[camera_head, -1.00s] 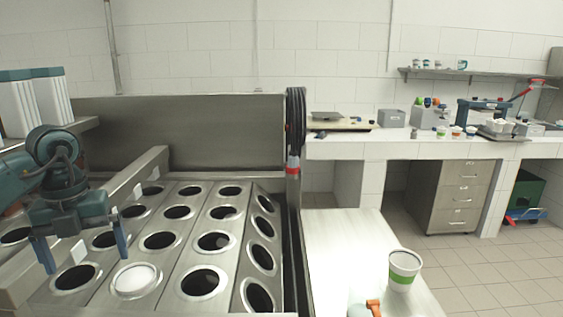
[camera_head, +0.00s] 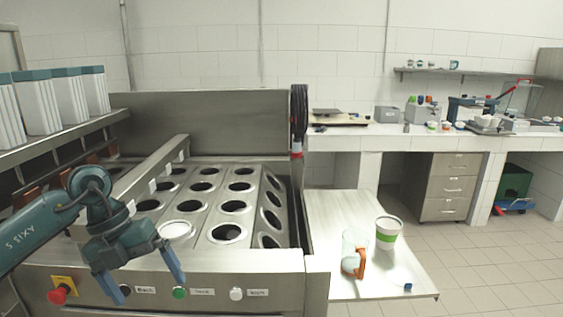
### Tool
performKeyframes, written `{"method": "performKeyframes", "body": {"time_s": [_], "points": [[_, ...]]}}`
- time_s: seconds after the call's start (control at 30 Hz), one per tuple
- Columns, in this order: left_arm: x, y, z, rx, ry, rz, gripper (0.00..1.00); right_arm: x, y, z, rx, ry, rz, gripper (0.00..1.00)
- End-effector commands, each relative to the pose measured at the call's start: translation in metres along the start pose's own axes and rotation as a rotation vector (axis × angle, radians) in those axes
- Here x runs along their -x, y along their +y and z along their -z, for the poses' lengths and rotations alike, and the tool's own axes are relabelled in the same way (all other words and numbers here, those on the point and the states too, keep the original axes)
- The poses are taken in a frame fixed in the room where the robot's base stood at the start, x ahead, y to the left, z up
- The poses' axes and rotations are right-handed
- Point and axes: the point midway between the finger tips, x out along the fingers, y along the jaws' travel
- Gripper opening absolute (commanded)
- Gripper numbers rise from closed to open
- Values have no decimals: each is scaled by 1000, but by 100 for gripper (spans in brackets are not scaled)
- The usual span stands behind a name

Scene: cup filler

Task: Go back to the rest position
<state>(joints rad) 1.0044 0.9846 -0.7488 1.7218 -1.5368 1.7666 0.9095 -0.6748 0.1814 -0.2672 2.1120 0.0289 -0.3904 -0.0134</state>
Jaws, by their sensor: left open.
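My left gripper (camera_head: 143,284) is open and empty. It hangs in front of the cup filler machine (camera_head: 275,290), over its front panel, with its fingers pointing down. A white cup (camera_head: 176,229) sits in one of the round holes in the machine's top, behind and right of the gripper. The other holes that I can see look dark and empty. My right gripper is not in view.
A metal side shelf (camera_head: 330,205) holds a white and green cup (camera_head: 388,233) and a clear jug with an orange handle (camera_head: 354,253). A red stop button (camera_head: 57,295) is at the panel's left. Cup stacks (camera_head: 70,98) stand at upper left.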

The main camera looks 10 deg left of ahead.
Motion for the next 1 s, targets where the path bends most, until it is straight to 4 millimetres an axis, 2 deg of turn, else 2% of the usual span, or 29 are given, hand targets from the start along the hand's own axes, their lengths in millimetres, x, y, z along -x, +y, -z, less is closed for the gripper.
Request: {"method": "performKeyframes", "body": {"time_s": [0.03, 0.17, 0.2, 0.33, 0.4, 0.47, 0.57, 0.63, 0.67, 0.77, 0.8, 0.9, 1.0], "points": [[-21, -21, 10, -47, 51, 89, 100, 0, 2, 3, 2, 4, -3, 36], [-65, -86, 46, -143, 180, 416, 100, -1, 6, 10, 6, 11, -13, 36], [-74, -108, 60, -152, 221, 548, 100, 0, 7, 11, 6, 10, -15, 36], [-82, -170, 95, -71, 312, 992, 100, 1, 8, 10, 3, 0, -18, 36], [-79, -189, 102, 49, 330, 1212, 100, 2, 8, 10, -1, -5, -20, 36], [-76, -198, 100, 190, 325, 1380, 100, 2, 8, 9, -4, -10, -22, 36], [-79, -193, 86, 499, 284, 1598, 100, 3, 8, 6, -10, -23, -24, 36], [-92, -177, 74, 759, 235, 1691, 100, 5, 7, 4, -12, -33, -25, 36], [-101, -167, 70, 879, 211, 1712, 100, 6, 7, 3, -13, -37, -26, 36], [-144, -125, 65, 1299, 122, 1703, 100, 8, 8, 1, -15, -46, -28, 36], [-165, -106, 69, 1465, 87, 1664, 100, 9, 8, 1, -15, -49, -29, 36], [-214, -64, 92, 1802, 24, 1521, 100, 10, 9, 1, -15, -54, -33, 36], [-249, -37, 119, 2024, -5, 1373, 100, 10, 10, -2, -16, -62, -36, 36]]}}
